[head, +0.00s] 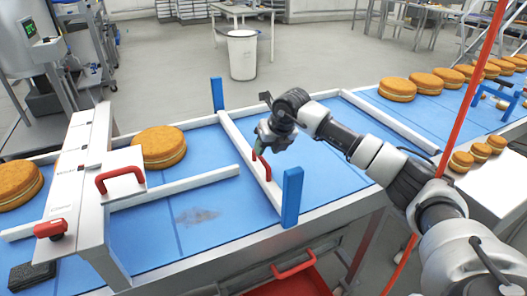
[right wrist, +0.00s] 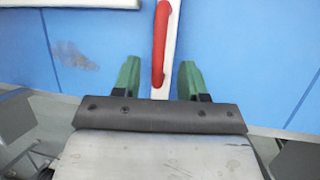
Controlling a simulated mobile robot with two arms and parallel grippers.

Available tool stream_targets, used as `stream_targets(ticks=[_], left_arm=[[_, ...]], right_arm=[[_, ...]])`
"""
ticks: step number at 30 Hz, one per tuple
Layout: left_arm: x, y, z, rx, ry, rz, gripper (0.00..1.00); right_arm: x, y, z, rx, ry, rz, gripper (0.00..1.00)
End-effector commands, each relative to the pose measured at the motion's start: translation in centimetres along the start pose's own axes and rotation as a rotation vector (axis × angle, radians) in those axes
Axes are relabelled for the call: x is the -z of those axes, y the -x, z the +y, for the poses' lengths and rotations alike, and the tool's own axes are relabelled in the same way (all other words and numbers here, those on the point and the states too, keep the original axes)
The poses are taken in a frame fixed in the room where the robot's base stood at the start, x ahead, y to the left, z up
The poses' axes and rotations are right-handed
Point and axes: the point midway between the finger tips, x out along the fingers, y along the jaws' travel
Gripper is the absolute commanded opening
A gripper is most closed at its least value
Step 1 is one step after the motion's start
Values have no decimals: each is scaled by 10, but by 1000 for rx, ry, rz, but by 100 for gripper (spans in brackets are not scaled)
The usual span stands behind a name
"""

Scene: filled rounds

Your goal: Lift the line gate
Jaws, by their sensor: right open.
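The line gate (head: 238,136) is a white bar lying across the blue conveyor between two blue posts, with a red handle (head: 267,170) on it. My right gripper (head: 262,148) is over the gate at the handle. In the right wrist view its two green fingers (right wrist: 156,80) stand open, one on each side of the white bar (right wrist: 171,60) and the near end of the red handle (right wrist: 160,48). Gaps show on both sides, so it grips nothing. In the head view the gripper hides part of the gate. My left gripper is not in view.
Round cakes (head: 160,146) lie on the belt at left, and several more (head: 397,89) at far right. Blue posts (head: 292,197) flank the gate. A white machine bridge with a red handle (head: 120,179) spans the left side. A red bin (head: 300,282) is below the front edge.

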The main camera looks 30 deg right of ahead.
Motion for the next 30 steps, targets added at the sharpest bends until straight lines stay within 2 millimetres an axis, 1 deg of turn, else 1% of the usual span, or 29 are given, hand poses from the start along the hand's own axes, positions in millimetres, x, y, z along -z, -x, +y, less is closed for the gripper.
stream_targets(ticks=[3, 7, 12, 18, 26, 27, 30], left_arm=[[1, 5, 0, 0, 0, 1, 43], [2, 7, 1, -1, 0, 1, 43], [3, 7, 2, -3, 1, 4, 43], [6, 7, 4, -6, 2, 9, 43], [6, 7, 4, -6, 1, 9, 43], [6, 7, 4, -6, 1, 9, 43], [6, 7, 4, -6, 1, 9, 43]], right_arm=[[0, -18, 1, -2, -2, 3, 42], [0, -31, 1, -2, 0, 1, 42], [0, -37, 0, -2, 0, -1, 42], [0, -37, 0, -2, 1, -1, 42], [0, -37, 1, -2, 1, -1, 2], [0, -37, 1, -2, 1, -1, 0], [0, -37, 1, -2, 1, -1, 0]])
